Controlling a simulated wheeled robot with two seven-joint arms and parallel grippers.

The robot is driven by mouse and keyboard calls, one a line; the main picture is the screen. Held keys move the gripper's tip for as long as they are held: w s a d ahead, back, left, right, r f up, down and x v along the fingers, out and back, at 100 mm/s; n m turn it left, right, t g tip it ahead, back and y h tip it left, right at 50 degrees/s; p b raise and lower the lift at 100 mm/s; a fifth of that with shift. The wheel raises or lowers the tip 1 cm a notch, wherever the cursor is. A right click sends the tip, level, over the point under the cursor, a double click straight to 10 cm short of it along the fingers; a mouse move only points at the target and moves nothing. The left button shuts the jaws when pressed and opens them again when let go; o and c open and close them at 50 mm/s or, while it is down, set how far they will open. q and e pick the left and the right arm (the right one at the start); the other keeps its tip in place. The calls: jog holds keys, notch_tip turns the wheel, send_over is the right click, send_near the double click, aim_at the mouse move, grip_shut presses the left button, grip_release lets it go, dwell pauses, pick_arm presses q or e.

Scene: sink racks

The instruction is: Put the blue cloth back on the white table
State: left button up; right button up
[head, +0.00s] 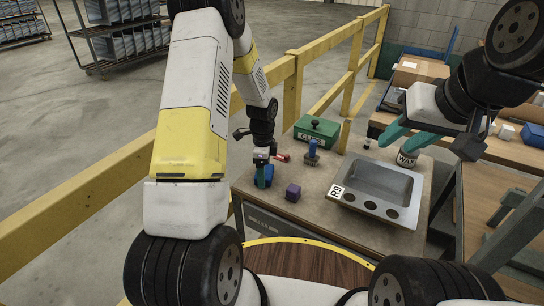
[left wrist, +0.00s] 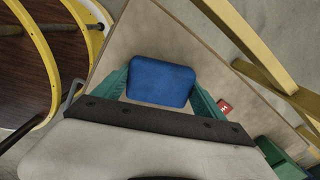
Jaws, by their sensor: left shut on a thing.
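The blue cloth (left wrist: 160,81) looks like a thick rounded blue pad in the left wrist view. It sits between the two teal fingers of my left gripper (left wrist: 158,88), which is shut on it. In the head view my left gripper (head: 263,178) points down at the left part of a brown-topped table (head: 258,193), with the blue cloth (head: 268,172) partly hidden by the fingers. I cannot tell whether the cloth touches the tabletop. No clearly white table shows.
A purple cube (head: 293,192) stands just right of my left gripper. Behind are a red item (head: 283,157), a blue-handled tool (head: 312,152) and a green box (head: 316,132). The metal sink (head: 378,190) fills the right side. A yellow railing (head: 110,185) runs along the left.

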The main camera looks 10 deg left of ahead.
pick_arm(q)
jog(key=o, duration=1.3)
jog(key=shift+c, duration=0.2)
jog(key=s+r+n+t, duration=0.1)
jog(key=s+r+n, duration=0.25)
jog(key=r, duration=0.95)
jog(key=s+r+n+t, duration=0.25)
jog(key=s+r, duration=0.25)
jog(key=r, duration=0.9)
jog(key=s+d+r+n+t+h, duration=0.1)
jog(key=s+r+n, duration=0.2)
jog(key=s+n, duration=0.2)
jog(key=s+d+r+n+t+h, duration=0.1)
jog(key=s+r+n, duration=0.3)
jog(key=s, duration=0.6)
jog(key=shift+s+n+t, duration=0.35)
jog(key=shift+s+n, duration=0.05)
jog(key=shift+n, duration=0.5)
jog(key=shift+d, duration=0.1)
